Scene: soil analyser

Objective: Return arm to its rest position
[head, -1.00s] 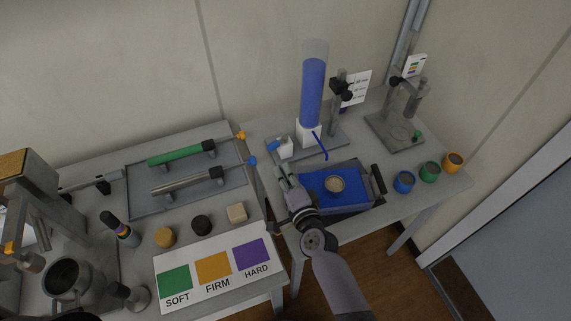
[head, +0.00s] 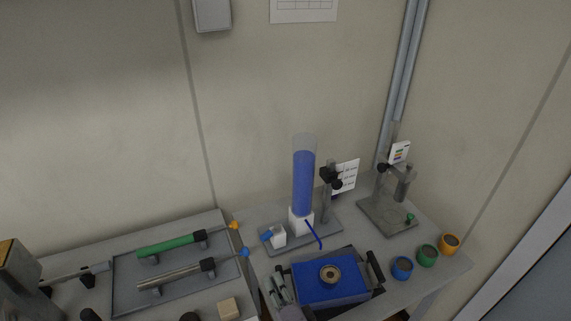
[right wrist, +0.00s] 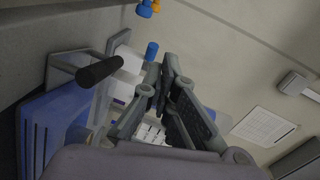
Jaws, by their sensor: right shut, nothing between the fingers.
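My right gripper (head: 277,287) is at the bottom of the head view, beside the left edge of a blue tray-like box (head: 327,294). In the right wrist view the same gripper (right wrist: 161,66) has its fingertips close together, with nothing held between them. The blue box (right wrist: 42,135) lies at the left of that view, with its black handle (right wrist: 100,71) near the fingers. A small round metal cup (head: 330,274) sits on top of the box. Most of my right arm is cut off by the frame's lower edge. My left gripper is not in view.
A blue-filled column (head: 303,185) on a white block stands behind the box, with a blue valve (head: 267,235) at its left. A grey stand (head: 387,211) and blue (head: 402,267), green (head: 427,255) and orange (head: 450,243) cups are to the right. Green (head: 172,243) and grey (head: 176,277) cylinders lie left.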

